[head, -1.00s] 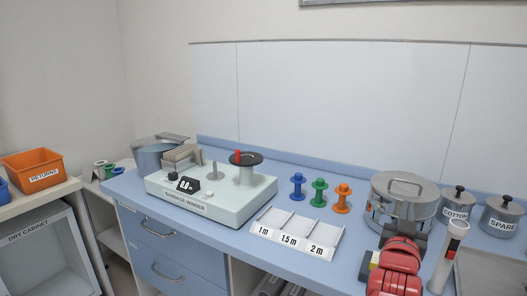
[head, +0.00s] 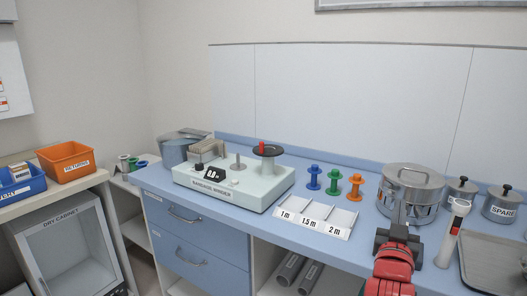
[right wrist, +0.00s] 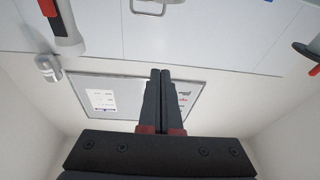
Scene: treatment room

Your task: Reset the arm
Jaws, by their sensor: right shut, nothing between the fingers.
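My right gripper (head: 398,212) points away from me in front of the round steel drum (head: 413,180), near the counter's right part. Its dark fingers sit above my red wrist and hide part of the drum. In the right wrist view the gripper's two fingers (right wrist: 160,74) are together with nothing between them. My left gripper is not in view.
The bandage winder (head: 270,195) and the length tray (head: 312,222) stand left of the gripper. Blue, green and orange spools (head: 355,187) stand behind the tray. A white upright device (head: 451,233) is close on the right, beside a metal tray (head: 490,262).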

